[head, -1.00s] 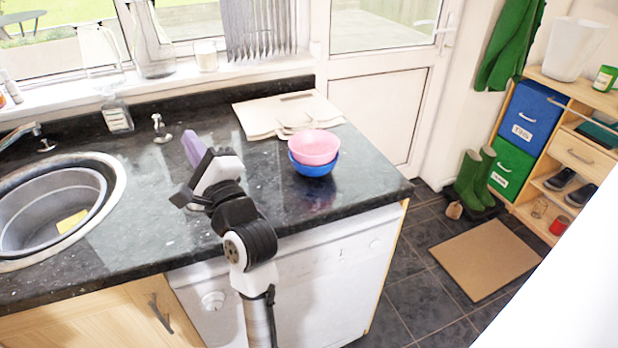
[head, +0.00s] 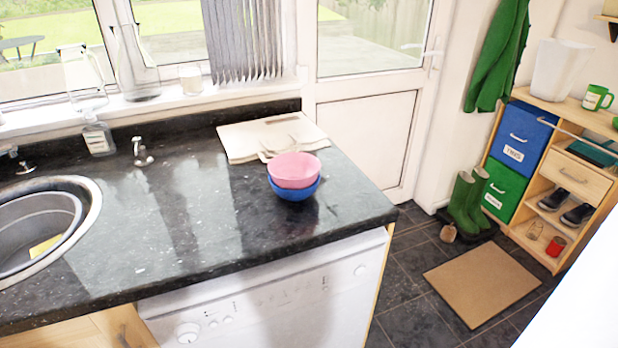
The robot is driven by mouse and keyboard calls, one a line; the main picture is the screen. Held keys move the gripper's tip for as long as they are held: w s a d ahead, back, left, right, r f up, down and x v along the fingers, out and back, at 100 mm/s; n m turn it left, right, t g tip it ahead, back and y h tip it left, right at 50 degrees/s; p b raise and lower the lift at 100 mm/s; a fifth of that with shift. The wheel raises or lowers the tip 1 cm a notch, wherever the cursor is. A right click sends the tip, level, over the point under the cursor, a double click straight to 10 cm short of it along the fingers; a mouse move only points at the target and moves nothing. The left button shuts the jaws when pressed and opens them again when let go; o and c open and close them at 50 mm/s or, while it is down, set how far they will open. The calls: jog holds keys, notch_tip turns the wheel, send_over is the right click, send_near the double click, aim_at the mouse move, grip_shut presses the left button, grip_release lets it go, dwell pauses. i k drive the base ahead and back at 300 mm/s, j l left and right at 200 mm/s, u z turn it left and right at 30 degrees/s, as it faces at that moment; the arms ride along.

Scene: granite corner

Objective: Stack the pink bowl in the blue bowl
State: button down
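The pink bowl (head: 294,169) sits in the blue bowl (head: 294,189), upright and roughly centred, with the blue rim showing below it. My gripper and arm are not in view now. Nothing touches either bowl.
The counter's right edge is near the bowls. A brown mat (head: 482,272) lies on the floor.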

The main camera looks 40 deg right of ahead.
aim_at(291, 171)
jog(key=l+z, duration=0.35)
jog(key=l, duration=1.65)
jog(key=i+l, duration=0.1)
jog(key=i, duration=0.4)
